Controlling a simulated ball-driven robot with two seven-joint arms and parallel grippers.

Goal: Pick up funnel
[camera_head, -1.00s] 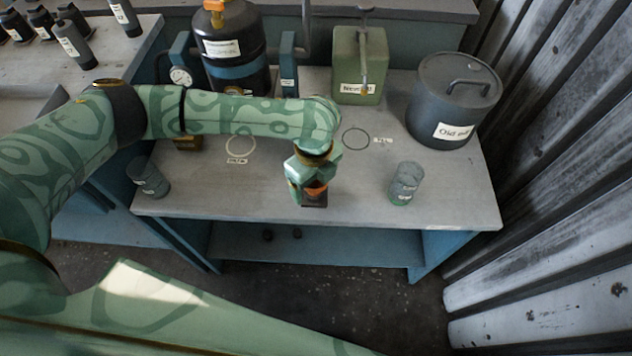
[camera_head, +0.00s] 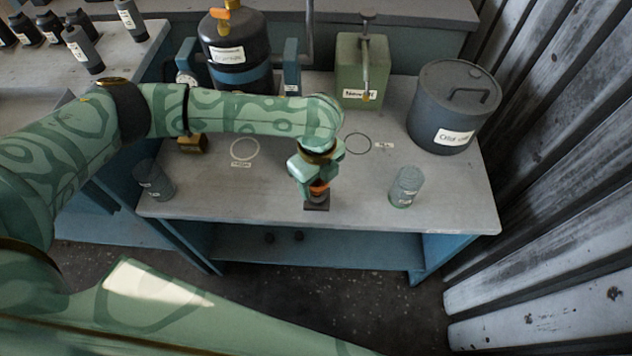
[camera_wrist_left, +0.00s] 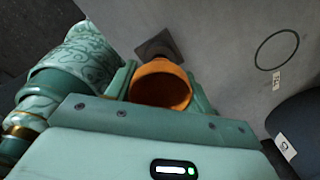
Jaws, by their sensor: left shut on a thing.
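The funnel (camera_wrist_left: 161,84) is orange, and its open mouth shows between the fingers in the left wrist view. In the head view only a small orange part of the funnel (camera_head: 319,188) shows at the fingertips. My left gripper (camera_head: 316,184) is shut on it, above the front middle of the workbench. A small dark square stand (camera_head: 317,206) is just below the funnel; it also shows in the left wrist view (camera_wrist_left: 158,44). I cannot tell whether the funnel still touches the stand. My right gripper is not in view.
The grey workbench (camera_head: 255,205) holds a glass jar (camera_head: 406,187) at right and another (camera_head: 154,180) at left. A lidded "Old oil" drum (camera_head: 453,108), a green can (camera_head: 361,72) and a dark tank (camera_head: 236,55) stand at the back. Corrugated wall (camera_head: 570,150) bounds the right.

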